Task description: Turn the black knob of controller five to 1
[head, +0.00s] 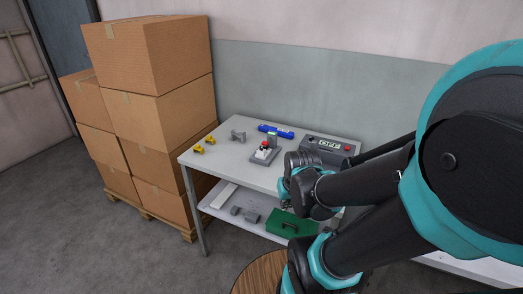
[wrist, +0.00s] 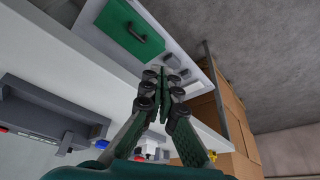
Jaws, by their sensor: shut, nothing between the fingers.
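A dark grey controller box (head: 327,149) with a small lit display and a red button stands at the back right of the table. The display's text is too small to read surely. I cannot make out a black knob or a number five on it; my arm hides its lower front. In the wrist view, a dark grey housing (wrist: 50,108) lies at the left, apart from the fingers. My gripper (wrist: 163,77) is shut and empty, its fingertips together in the wrist view. In the head view it is beside the table's front edge, partly hidden by my arm.
The table (head: 225,160) also holds a grey fixture with a red part (head: 263,152), a blue tool (head: 276,131), yellow pieces (head: 204,144) and a grey part (head: 238,136). A green case (head: 290,225) lies on the lower shelf. Stacked cartons (head: 160,100) stand left.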

